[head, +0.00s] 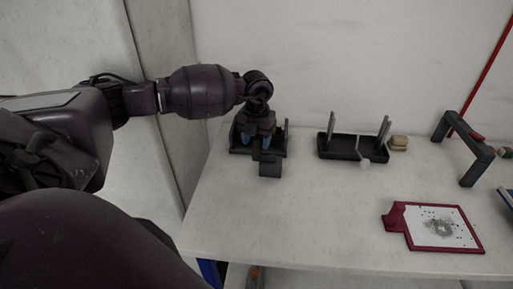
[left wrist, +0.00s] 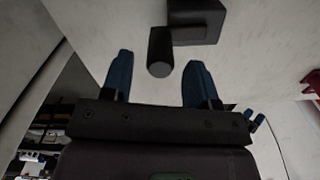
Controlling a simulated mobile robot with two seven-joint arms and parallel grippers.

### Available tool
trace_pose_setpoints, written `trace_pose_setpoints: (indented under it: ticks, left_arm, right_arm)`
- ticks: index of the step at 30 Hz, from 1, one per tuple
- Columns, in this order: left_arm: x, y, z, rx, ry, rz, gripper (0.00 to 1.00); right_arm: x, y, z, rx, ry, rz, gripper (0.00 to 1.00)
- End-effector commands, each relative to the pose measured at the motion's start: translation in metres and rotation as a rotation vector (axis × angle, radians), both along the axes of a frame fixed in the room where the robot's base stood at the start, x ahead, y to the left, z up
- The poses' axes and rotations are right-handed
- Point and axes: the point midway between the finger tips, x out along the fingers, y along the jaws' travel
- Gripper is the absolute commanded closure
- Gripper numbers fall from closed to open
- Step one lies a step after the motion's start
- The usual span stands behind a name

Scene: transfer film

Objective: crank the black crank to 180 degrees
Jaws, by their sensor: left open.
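The black crank (head: 270,168) stands at the left end of the white table, in a dark frame. My left gripper (head: 255,141) points down over it, with blue fingertips open. In the left wrist view, the crank's black cylindrical handle (left wrist: 160,53) lies between the tips of my left gripper (left wrist: 158,66), with a visible gap on each side. A dark block (left wrist: 197,20) of the crank is beyond the handle. My gripper and wrist hide part of the crank in the head view. My right gripper is not in view.
A black tray with two uprights (head: 345,154) and a small tan object (head: 399,143) stand right of the crank. Farther right is a dark arch (head: 465,145). A red-framed board (head: 438,228) lies at the front right. The table's front middle (head: 300,220) is clear.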

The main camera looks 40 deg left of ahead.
Motion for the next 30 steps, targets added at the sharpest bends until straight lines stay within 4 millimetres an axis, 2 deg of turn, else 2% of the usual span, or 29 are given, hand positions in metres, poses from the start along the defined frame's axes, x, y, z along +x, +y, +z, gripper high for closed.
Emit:
trace_pose_setpoints:
  ticks: [1,6,12,18,30]
  left_arm:
    - [0.001,0.0,0.011,0.0,-0.004,-0.001,0.46]
    - [0.001,0.0,0.04,0.0,-0.003,-0.001,0.46]
    - [0.0,0.0,0.063,0.001,-0.002,-0.001,0.46]
    - [0.0,0.0,0.07,0.0,0.0,0.0,0.46]
    - [0.0,0.0,0.07,-0.001,0.0,0.0,0.46]
  right_arm:
    - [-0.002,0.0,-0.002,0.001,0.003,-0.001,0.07]
    - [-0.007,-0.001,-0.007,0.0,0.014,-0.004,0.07]
    - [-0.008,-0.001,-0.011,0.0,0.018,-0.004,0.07]
    - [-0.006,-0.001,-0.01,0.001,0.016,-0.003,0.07]
    - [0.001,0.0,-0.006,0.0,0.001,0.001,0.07]
